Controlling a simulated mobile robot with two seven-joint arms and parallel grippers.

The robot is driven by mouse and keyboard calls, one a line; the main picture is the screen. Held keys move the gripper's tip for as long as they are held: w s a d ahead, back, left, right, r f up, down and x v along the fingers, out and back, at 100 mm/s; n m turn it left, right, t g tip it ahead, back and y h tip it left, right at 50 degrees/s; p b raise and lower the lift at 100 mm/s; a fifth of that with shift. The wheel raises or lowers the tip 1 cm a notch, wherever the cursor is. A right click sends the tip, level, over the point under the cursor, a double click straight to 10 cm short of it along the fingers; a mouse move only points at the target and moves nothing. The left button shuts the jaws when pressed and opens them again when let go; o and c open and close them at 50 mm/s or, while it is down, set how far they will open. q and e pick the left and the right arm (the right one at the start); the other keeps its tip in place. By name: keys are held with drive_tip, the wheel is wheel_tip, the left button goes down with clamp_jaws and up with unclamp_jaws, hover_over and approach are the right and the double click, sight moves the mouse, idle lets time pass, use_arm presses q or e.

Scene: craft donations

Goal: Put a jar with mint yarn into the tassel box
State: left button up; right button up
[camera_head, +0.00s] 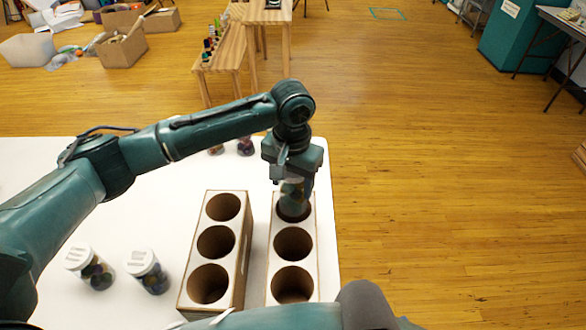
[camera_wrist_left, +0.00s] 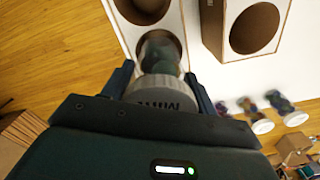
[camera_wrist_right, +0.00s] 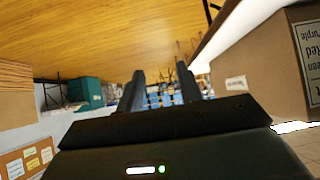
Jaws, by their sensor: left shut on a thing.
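My left gripper (camera_head: 293,172) is shut on a jar (camera_head: 292,192) with dark green contents. The left wrist view shows its white lid (camera_wrist_left: 165,92) with lettering that looks like "MINT" between the fingers (camera_wrist_left: 158,82). The jar is roughly upright at the far hole of the right-hand box (camera_head: 274,250), a cardboard box with three round holes. I cannot tell how far its lower end is inside. The left-hand box (camera_head: 240,262) has three empty-looking holes. Which is the tassel box I cannot read. My right gripper (camera_wrist_right: 162,85) is open and empty.
Two white-lidded jars (camera_head: 90,268) (camera_head: 148,270) stand at the left of the white table (camera_head: 60,190). The right wrist view shows a cardboard side with a colour-word label (camera_wrist_right: 312,55). Wooden floor lies right of the table.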

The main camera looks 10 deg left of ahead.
sight(290, 203)
use_arm(q)
drive_tip(key=shift+f+b, duration=1.1)
drive_tip(key=shift+f, duration=2.65)
drive_tip(key=o, duration=1.1)
drive_tip(key=shift+f, duration=0.1)
drive_tip(key=shift+a+f, duration=0.1)
drive_tip(key=shift+a, duration=0.1)
drive_tip(key=r, duration=0.9)
drive_tip(key=d+r, duration=0.1)
drive_tip(key=r, duration=0.4)
drive_tip(key=shift+f, duration=0.1)
